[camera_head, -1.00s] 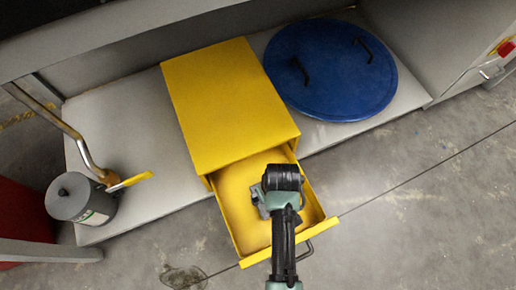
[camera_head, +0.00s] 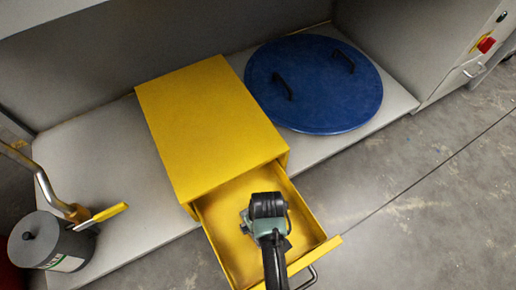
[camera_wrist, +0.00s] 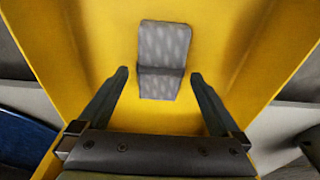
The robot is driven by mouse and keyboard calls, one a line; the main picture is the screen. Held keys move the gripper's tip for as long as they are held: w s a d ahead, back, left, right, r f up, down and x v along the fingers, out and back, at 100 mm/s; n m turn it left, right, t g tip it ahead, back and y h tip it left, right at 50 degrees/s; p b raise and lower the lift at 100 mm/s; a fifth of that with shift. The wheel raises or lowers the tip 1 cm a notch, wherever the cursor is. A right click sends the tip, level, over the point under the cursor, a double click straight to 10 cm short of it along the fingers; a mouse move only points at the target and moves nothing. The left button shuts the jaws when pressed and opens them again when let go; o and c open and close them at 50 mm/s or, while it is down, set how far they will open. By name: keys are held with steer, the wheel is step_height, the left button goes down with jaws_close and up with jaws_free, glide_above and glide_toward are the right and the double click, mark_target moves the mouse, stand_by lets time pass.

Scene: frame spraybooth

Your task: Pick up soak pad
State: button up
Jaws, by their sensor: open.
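The soak pad (camera_wrist: 164,46) is a grey patterned pad with rounded corners. In the wrist view it lies inside the yellow drawer (camera_wrist: 85,20), just beyond my fingertips and between their lines. My gripper (camera_wrist: 158,76) is open and empty, with one finger to each side of the pad's near end. A darker band crosses the pad near that end. In the head view my gripper (camera_head: 248,224) is over the pulled-out yellow drawer (camera_head: 225,262), and my wrist hides the pad.
The drawer belongs to a yellow cabinet (camera_head: 208,120) on a grey shelf (camera_head: 95,150). A blue round lid (camera_head: 318,95) with two black handles lies right of it. A grey canister (camera_head: 52,240) and a yellow-handled tool (camera_head: 108,213) are at left. Open floor (camera_head: 420,220) lies right.

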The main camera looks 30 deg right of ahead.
steer(key=f+b, duration=0.3)
steer(key=f, duration=0.1)
steer(key=shift+w+f, duration=0.1)
steer(key=shift+w, duration=0.25)
steer(key=c, duration=1.1)
